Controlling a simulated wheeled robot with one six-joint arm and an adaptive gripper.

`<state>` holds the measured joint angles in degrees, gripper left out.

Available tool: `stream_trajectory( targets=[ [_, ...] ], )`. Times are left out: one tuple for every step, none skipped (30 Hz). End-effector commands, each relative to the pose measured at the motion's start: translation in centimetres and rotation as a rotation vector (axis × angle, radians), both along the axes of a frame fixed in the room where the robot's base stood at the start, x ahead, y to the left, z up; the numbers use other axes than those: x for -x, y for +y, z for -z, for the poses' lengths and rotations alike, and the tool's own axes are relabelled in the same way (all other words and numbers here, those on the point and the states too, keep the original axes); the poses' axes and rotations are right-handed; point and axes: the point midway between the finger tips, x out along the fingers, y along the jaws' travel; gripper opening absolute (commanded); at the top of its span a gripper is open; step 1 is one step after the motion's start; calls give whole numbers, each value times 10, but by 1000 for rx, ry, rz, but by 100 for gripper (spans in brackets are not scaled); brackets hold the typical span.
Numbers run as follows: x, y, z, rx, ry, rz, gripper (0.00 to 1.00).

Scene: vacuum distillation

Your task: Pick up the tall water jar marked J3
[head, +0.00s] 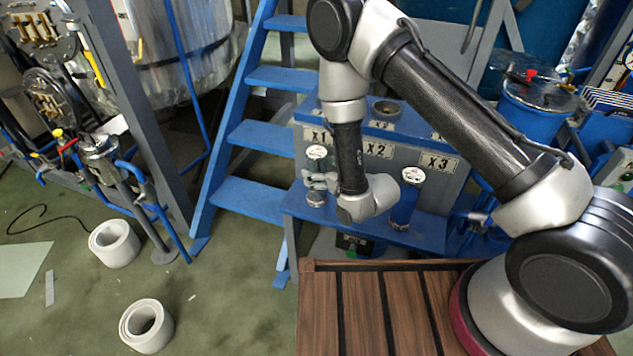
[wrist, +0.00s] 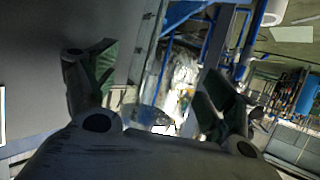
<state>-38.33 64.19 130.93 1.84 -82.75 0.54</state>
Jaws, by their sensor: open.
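The bench's front panel carries labels X1, X2 (head: 377,149) and X3 (head: 438,162). Blue stairs (head: 248,136) rise on its left. A brown slatted deck (head: 340,310) lies in front. Two white rings (head: 114,243) sit on the green floor at left.

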Motion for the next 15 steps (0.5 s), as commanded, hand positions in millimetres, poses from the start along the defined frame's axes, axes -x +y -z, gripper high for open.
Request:
stream_trajectory(
  targets=[
    [-7, 4, 5, 0, 0, 1, 84],
    [-11, 5, 8, 0, 0, 1, 84],
    [-15, 9, 10, 0, -1, 1, 84],
    [-18, 11, 11, 0, 0, 1, 84],
    [-21, 13, 12, 0, 0, 1, 84],
    [-24, 15, 14, 0, 0, 1, 84],
    [-25, 16, 15, 1, 1, 1, 84],
    [-26, 17, 15, 1, 1, 1, 84],
    [-26, 17, 16, 1, 1, 1, 84],
    [-26, 17, 16, 1, 1, 1, 84],
    [-26, 17, 16, 1, 1, 1, 84],
    [-26, 17, 16, 1, 1, 1, 84],
    [-26, 17, 16, 2, 2, 1, 84],
    [-26, 17, 16, 1, 1, 1, 84],
    [-26, 17, 16, 1, 1, 1, 80]
  ],
)
